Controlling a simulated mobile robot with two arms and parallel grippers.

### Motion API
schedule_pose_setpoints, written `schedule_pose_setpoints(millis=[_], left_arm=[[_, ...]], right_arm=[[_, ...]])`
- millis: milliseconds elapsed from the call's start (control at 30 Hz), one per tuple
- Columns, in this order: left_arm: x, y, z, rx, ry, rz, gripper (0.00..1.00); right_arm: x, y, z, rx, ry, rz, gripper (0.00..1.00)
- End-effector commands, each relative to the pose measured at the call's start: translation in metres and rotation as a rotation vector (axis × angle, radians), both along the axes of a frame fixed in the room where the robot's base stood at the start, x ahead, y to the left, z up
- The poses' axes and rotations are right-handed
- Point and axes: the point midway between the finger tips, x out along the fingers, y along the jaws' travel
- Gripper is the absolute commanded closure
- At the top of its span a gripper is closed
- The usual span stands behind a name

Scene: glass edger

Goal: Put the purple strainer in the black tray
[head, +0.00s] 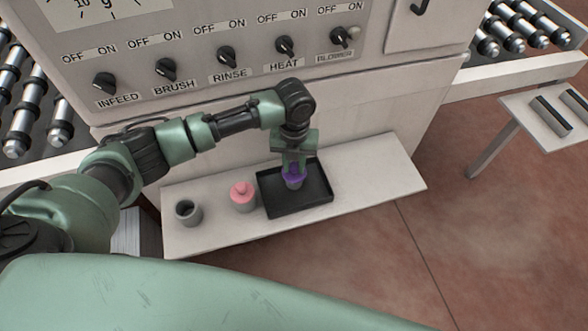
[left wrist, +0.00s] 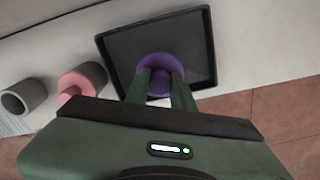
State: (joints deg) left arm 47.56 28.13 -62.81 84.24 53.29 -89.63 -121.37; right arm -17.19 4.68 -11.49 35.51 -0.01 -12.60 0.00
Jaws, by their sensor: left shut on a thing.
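The purple strainer (head: 292,174) is between the fingers of my left gripper (head: 293,168), which is shut on it. It also shows in the left wrist view (left wrist: 160,66), held by its knob between the two green fingers. The black tray (head: 312,205) lies on the white shelf, directly below the strainer. In the left wrist view the tray (left wrist: 198,50) surrounds the strainer on all sides but the near one, where my gripper hides it. I cannot tell whether the strainer touches the tray floor. My right gripper is not in view.
On the shelf (head: 385,175), left of the tray, stand a grey cup with a pink top (head: 242,195) and an open grey cup (head: 187,211). The panel with several knobs (head: 226,57) rises behind. The shelf right of the tray is clear.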

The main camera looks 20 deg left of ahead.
Motion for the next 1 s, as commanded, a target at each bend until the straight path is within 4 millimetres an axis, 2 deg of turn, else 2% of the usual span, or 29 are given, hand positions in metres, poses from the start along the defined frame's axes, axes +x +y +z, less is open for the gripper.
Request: schedule_pose_setpoints(millis=[200, 567, 600, 667, 700, 1000], left_arm=[[-0.001, 0.0, -0.029, 0.001, 0.002, 0.0, 1.0], [0.0, 0.0, -0.034, 0.001, 0.0, 0.0, 1.0], [0.0, 0.0, -0.035, 0.001, 0.0, 0.0, 0.74], [0.0, 0.0, -0.034, 0.001, 0.0, 0.0, 0.57], [-0.001, 0.0, -0.034, 0.001, 0.0, 0.0, 0.55], [0.0, 0.0, -0.033, 0.001, 0.0, 0.001, 0.55]], right_arm=[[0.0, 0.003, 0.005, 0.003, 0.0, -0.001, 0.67], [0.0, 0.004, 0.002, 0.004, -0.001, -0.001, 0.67], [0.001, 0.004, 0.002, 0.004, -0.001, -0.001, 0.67], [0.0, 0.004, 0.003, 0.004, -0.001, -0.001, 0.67], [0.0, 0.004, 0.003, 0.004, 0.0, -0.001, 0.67], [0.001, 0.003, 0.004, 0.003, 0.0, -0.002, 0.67]])
